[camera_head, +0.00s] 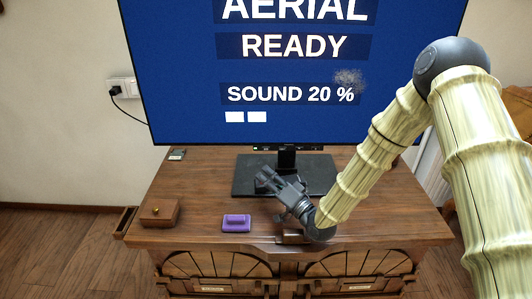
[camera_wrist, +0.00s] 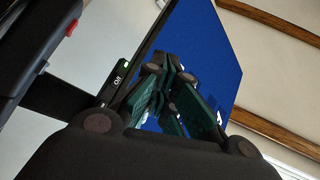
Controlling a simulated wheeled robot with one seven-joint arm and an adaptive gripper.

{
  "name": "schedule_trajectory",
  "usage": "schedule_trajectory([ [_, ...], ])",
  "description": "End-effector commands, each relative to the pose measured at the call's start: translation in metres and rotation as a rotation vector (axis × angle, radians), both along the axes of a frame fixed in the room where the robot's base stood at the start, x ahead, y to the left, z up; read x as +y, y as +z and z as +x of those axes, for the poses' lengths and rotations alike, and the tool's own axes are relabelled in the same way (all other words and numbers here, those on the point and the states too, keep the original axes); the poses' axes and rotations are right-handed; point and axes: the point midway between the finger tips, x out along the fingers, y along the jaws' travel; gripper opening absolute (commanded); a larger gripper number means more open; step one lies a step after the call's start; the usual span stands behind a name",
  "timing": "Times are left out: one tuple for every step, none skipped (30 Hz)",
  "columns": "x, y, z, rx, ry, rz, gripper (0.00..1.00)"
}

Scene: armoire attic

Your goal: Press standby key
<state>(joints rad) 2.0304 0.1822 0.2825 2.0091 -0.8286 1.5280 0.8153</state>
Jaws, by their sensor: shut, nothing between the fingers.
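A large monitor (camera_head: 290,70) with a blue screen stands on the cabinet; its text reads "AERIAL READY SOUND 20 %". Small markings (camera_head: 288,148) sit on its lower bezel, too small to read in the head view. In the wrist view, a dark key panel (camera_wrist: 118,79) with an "O/I" mark and a small green light shows on the bezel beside the blue screen (camera_wrist: 200,50). My gripper (camera_head: 264,178) is shut and empty, in front of and below the bezel, over the stand's base. Its fingers (camera_wrist: 170,68) show against the screen; contact with the panel cannot be told.
The monitor's dark stand base (camera_head: 322,175) rests on the wooden cabinet (camera_head: 390,215). A purple object (camera_head: 236,223) and a brown wooden box (camera_head: 160,212) lie at the front left. A small item (camera_head: 177,155) lies at the back left. The cabinet top left of the base is mostly clear.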

Motion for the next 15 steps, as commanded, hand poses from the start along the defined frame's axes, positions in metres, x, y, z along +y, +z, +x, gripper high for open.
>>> schedule_trajectory([
  [0.0018,-0.0025,-0.0001,-0.001,0.003,0.0,0.0],
  [0.0027,-0.0027,-0.0001,-0.001,0.004,-0.001,0.0],
  [0.0038,-0.0029,-0.0002,0.0,0.005,0.0,0.0],
  [0.0046,-0.0028,-0.0001,0.0,0.006,0.0,0.0],
  [0.0052,-0.0027,-0.0002,-0.001,0.007,0.0,0.0],
  [0.0059,-0.0026,-0.0002,0.0,0.008,-0.001,0.0],
  [0.0064,-0.0025,-0.0002,0.0,0.008,0.0,0.0],
  [0.0067,-0.0025,-0.0002,0.0,0.008,0.0,0.0],
  [0.007,-0.0024,-0.0002,0.0,0.01,0.0,0.0],
  [0.0071,-0.0025,-0.0002,0.0,0.01,0.0,0.0],
  [0.0071,-0.0025,-0.0002,0.0,0.01,0.0,0.0],
  [0.007,-0.0025,-0.0001,0.0,0.01,0.0,0.0],
  [0.0068,-0.0025,0.0,0.001,0.009,-0.001,0.0],
  [0.0068,-0.0026,0.0004,0.0,0.008,-0.001,0.0],
  [0.0065,-0.0027,0.0013,0.0,0.008,-0.001,0.0],
])
